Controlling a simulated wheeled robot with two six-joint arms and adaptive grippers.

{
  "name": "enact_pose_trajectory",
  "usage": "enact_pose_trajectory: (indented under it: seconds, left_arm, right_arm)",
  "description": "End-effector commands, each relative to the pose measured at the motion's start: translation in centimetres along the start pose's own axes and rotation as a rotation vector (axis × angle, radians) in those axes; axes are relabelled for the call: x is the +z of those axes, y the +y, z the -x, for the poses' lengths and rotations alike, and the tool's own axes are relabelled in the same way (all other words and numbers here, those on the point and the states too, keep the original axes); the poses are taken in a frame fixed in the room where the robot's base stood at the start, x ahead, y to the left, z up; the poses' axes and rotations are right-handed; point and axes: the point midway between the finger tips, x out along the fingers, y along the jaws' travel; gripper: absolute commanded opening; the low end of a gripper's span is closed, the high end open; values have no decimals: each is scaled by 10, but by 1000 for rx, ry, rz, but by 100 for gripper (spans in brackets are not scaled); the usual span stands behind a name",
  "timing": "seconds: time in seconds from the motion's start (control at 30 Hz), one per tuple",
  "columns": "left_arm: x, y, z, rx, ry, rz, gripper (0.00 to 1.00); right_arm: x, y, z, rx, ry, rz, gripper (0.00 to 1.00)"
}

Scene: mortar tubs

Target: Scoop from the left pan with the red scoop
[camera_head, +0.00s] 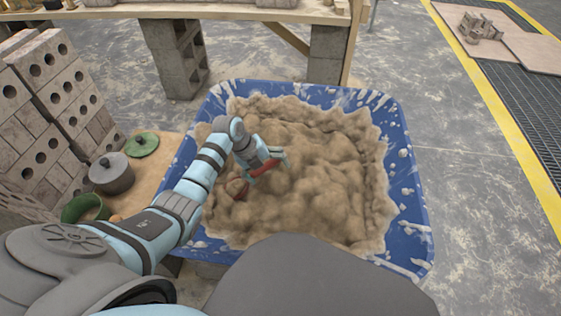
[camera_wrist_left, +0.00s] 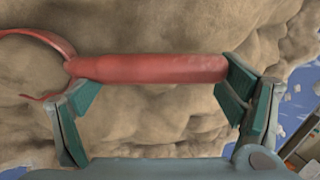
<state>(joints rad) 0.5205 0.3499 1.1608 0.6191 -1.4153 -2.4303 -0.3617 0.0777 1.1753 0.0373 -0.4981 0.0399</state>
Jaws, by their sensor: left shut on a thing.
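A blue tub (camera_head: 408,200) filled with lumpy brown mortar (camera_head: 325,165) stands in the middle of the head view. It is the only such tub I see. My left gripper (camera_head: 268,170) is over the mortar, left of the tub's middle. The scoop's red handle (camera_wrist_left: 150,68) lies across the left wrist view. Its round bowl (camera_head: 235,188) points left and sits low at the mortar; brown shows inside its rim. I cannot tell how deep the bowl is. My right gripper is not seen.
Left of the tub, a wooden surface (camera_head: 150,170) holds a grey lidded pot (camera_head: 111,175), a green lid (camera_head: 142,144) and a green bowl (camera_head: 84,208). Stacked bricks (camera_head: 50,90) stand at far left. A wooden bench (camera_head: 240,13) on blocks is behind.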

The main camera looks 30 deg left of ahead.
Motion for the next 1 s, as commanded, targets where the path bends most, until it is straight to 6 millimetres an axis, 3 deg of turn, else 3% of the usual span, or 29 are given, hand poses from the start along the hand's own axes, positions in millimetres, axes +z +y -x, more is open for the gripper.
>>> enact_pose_trajectory:
  seconds: [0.07, 0.17, 0.33, 0.83, 1.0]
  left_arm:
    - [0, 12, 6, 15, -1, 0, 27]
    - [0, 7, 13, 119, 2, -2, 27]
    - [-1, 11, 25, 441, 7, -4, 27]
    - [1, -14, 68, 463, 3, -4, 27]
    - [1, -27, 90, 478, 4, -4, 27]
  right_arm:
    - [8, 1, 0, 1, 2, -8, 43]
    - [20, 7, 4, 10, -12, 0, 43]
    - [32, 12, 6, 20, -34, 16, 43]
    - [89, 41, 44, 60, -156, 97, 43]
    - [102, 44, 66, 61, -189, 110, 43]
